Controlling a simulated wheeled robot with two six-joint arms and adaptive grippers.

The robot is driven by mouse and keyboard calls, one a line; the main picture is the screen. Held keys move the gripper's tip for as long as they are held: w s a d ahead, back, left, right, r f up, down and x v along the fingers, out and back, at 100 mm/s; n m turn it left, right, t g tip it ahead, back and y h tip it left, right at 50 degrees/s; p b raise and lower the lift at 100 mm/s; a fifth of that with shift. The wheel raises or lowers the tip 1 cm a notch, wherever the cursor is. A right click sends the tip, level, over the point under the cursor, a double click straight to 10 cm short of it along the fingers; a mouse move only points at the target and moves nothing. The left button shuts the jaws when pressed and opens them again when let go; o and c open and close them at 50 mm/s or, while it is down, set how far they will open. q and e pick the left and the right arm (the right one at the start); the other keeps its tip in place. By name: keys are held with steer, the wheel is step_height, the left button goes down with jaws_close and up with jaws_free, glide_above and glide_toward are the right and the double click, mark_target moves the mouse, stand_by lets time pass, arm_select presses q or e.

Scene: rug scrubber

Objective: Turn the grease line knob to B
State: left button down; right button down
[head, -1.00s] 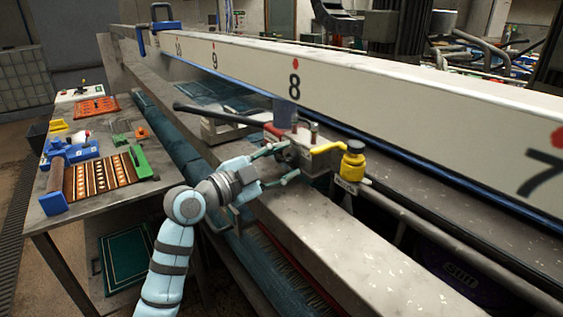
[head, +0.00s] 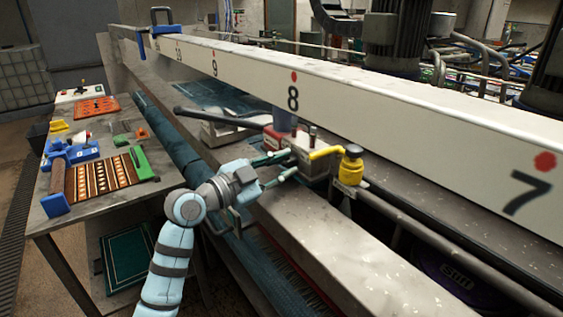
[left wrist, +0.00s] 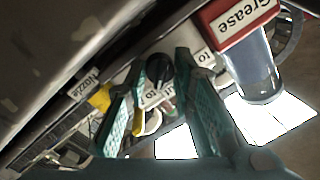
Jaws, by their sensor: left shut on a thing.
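The grease line knob (left wrist: 158,68) is a small black round knob on a pale panel in the left wrist view. Partly covered labels surround it, some reading "To"; I cannot read a B or which way the knob points. My left gripper (head: 294,162) has its teal fingers at the small valve block beside the beam. In the left wrist view the fingertips (left wrist: 158,62) stand on both sides of the knob, shut on it. A red "Grease" label (left wrist: 240,18) sits above a clear cup (left wrist: 262,85). My right gripper is out of view.
A yellow lever (head: 326,152) and yellow fitting (head: 352,166) stand just right of the fingers. A black-handled lever (head: 215,117) reaches left. The white numbered beam (head: 400,120) runs behind. A side table (head: 95,205) at left holds trays and tools.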

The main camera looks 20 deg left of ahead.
arm_select(q)
steer(key=n+p, duration=0.4)
steer(key=n, duration=0.1)
steer(key=shift+r+g, duration=0.1)
steer(key=shift+g, duration=0.3)
steer(key=n+p, duration=0.3)
steer(key=n, duration=0.2)
steer(key=shift+p, duration=0.3)
steer(key=n+g+p, duration=0.1)
steer(key=n+p, duration=0.1)
steer(key=n, duration=0.3)
steer(key=shift+h+p, duration=0.35)
steer(key=shift+h, duration=0.05)
steer(key=n+p, duration=0.1)
steer(key=n, duration=0.2)
steer(key=shift+g, duration=0.3)
steer(key=shift+n+h+p, duration=0.4)
steer(key=shift+n+p, duration=0.05)
steer(key=shift+n, duration=0.65)
steer(key=c, duration=1.4)
jaws_free()
steer(key=shift+o, duration=0.2)
